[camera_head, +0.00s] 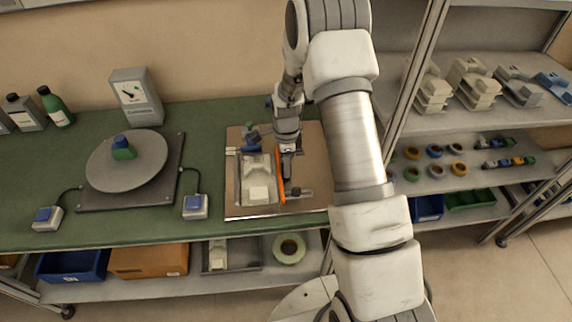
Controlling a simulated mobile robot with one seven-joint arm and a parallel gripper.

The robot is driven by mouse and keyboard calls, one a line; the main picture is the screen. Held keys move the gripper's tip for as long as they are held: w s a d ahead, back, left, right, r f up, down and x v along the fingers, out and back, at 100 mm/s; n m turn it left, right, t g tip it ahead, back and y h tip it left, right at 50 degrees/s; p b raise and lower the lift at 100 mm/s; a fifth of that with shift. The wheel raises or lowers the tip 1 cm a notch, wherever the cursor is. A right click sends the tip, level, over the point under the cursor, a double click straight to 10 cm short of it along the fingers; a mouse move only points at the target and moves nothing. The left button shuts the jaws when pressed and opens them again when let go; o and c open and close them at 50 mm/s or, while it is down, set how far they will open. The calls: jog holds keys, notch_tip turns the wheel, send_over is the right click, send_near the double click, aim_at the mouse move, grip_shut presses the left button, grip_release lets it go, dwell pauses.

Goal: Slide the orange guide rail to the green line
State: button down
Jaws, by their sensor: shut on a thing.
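The orange guide rail (281,177) stands as a thin upright strip on the brown board (232,205) on the green bench. My gripper (287,172) points down at the rail and is shut on it; the fingertips are small and partly hidden. A pale tape dispenser part (258,180) lies in a grey bed just left of the rail. A dark knob or clamp (295,194) sits at the rail's near end, to its right. I cannot make out the green line; my arm covers the board's right side.
A round grey turntable (127,163) with a green and blue piece (122,148) stands to the left. Blue-topped button boxes (195,206) flank it. A grey dial gauge (136,96) stands behind. A shelf rack (470,126) is at the right.

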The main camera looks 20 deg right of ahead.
dwell(0.5)
jog(key=shift+w+a+b, duration=0.1)
jog(key=shift+a+b, duration=0.2)
jog(key=shift+b, duration=0.25)
jog(key=c, duration=0.5)
grip_release()
jog(key=shift+r, duration=0.15)
jog(key=shift+r, duration=8.6)
